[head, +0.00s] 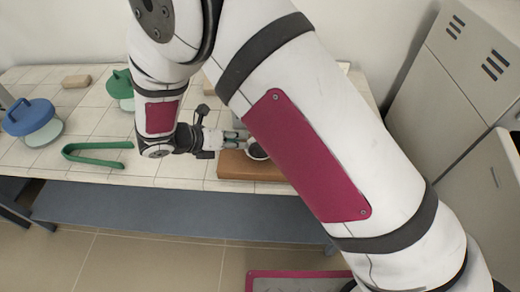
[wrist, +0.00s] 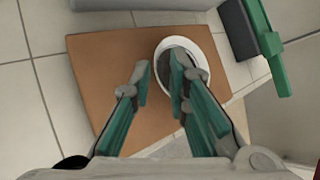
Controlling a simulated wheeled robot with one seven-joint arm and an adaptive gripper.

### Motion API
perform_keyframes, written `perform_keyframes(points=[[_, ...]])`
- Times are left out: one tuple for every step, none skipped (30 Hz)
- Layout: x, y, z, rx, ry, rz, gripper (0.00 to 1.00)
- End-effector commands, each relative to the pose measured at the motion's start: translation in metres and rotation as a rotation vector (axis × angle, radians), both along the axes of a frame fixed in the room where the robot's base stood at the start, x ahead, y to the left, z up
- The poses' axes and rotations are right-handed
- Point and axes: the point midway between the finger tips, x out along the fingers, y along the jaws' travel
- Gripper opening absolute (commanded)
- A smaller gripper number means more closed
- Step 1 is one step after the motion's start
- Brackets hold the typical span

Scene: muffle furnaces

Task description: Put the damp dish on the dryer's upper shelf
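A small round white dish (wrist: 203,47) with a dark grey inside sits on a brown board (wrist: 100,75) in the wrist view. In the head view the dish (head: 257,151) is partly hidden behind my arm, on the board (head: 238,170) near the table's front edge. My gripper (wrist: 161,72) is open, with a gap between its fingers. The right finger overlaps the dish in the wrist view; the left finger is outside the rim. I cannot tell whether a finger touches it. In the head view my gripper (head: 243,140) is beside the dish. I cannot identify the dryer or its upper shelf.
Green tongs (head: 97,154), a blue-lidded jar (head: 33,122), a green-lidded jar (head: 120,88) and a tan block (head: 76,81) stand or lie on the tiled table (head: 75,190). A grey body with a green handle (wrist: 265,45) is close right of the dish. Grey cabinets (head: 455,85) stand right.

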Motion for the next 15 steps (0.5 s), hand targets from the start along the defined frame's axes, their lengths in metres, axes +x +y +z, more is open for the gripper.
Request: perform_keyframes(points=[[0.003,-0.005,-0.004,-0.003,0.001,-0.002,0.16],[0.006,-0.007,-0.006,-0.003,0.002,-0.003,0.16],[0.009,-0.010,-0.010,-0.002,0.002,-0.004,0.16],[0.012,-0.013,-0.013,-0.003,0.001,-0.005,0.16],[0.015,-0.015,-0.016,-0.004,0.001,-0.004,0.16],[0.018,-0.018,-0.019,-0.002,0.001,-0.004,0.16],[0.019,-0.020,-0.022,-0.001,0.001,-0.003,0.16],[0.021,-0.022,-0.024,0.000,0.001,-0.003,0.16],[0.023,-0.024,-0.025,-0.001,0.000,-0.002,0.16],[0.024,-0.025,-0.026,-0.001,0.000,-0.002,0.16],[0.024,-0.025,-0.027,0.000,0.000,-0.002,0.16],[0.024,-0.025,-0.027,0.000,-0.001,-0.001,0.16],[0.024,-0.025,-0.027,0.000,-0.001,-0.001,0.16],[0.024,-0.025,-0.027,0.000,-0.001,-0.001,0.16],[0.024,-0.025,-0.027,0.000,-0.001,-0.001,0.16]])
